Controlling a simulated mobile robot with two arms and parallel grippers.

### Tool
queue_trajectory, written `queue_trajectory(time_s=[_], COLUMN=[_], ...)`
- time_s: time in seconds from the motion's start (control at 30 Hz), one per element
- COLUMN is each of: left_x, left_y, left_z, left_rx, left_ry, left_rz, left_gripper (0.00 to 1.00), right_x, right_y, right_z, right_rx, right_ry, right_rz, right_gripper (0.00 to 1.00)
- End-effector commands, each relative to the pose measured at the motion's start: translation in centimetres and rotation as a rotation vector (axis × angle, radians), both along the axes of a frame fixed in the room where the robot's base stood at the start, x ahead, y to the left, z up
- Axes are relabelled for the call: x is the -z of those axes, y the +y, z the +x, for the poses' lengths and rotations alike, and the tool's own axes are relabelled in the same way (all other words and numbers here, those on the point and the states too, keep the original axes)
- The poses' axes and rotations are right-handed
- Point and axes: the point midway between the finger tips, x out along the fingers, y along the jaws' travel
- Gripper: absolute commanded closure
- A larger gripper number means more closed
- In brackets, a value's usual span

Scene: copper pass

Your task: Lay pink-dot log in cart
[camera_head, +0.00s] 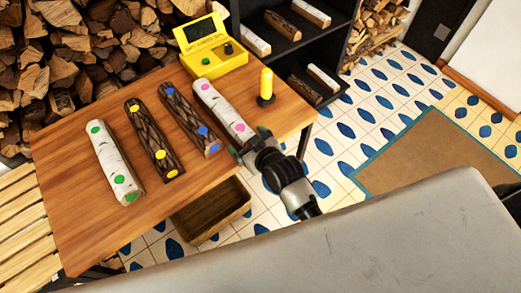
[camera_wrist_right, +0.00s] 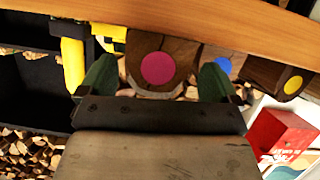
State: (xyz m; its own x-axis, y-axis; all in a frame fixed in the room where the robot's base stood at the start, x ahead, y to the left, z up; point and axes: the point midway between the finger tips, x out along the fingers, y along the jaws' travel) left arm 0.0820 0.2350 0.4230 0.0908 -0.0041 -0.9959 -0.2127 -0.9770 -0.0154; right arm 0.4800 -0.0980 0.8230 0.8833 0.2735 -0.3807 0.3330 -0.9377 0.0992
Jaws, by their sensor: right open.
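The pink-dot log (camera_head: 219,106), pale birch with pink dots, lies on the wooden table (camera_head: 85,225), rightmost of the row of logs. My right gripper (camera_head: 250,147) is at its near end. In the right wrist view the log's round end with a pink dot (camera_wrist_right: 157,67) shows between the two green fingertips of my open right gripper (camera_wrist_right: 158,82). I cannot tell whether either finger touches it. No cart can be made out for certain. My left gripper is not in view.
To its left lie a blue-dot log (camera_head: 188,117), a yellow-dot log (camera_head: 153,138) and a green-dot log (camera_head: 114,160). A yellow device (camera_head: 212,60) and a yellow peg (camera_head: 266,84) stand behind. A wooden box (camera_head: 212,212) is below the table edge. A black shelf (camera_head: 290,50) stands behind.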

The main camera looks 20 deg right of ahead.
Motion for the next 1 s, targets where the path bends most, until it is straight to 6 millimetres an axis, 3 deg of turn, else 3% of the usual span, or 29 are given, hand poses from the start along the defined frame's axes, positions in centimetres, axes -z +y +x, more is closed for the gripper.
queue_trajectory(time_s=[0.2, 0.43, 0.87, 0.97, 1.0], left_x=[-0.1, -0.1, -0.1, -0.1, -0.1], left_y=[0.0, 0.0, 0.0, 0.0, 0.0], left_z=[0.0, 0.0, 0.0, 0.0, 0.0], left_rx=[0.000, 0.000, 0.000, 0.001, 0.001], left_ry=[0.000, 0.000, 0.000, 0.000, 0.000], left_rz=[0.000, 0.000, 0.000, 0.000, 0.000], left_gripper=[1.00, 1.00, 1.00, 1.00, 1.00], right_x=[-1.8, -3.3, -3.7, -1.7, -0.1], right_y=[-1.4, -2.4, -2.7, -2.8, -2.9], right_z=[-4.4, -7.8, -8.9, -8.9, -8.9], right_rx=[-0.001, -0.001, 0.000, 0.004, 0.006], right_ry=[0.000, 0.000, 0.003, 0.038, 0.067], right_rz=[-0.002, -0.002, -0.002, -0.009, -0.015], right_gripper=[0.08, 0.08, 0.08, 0.08, 0.08])
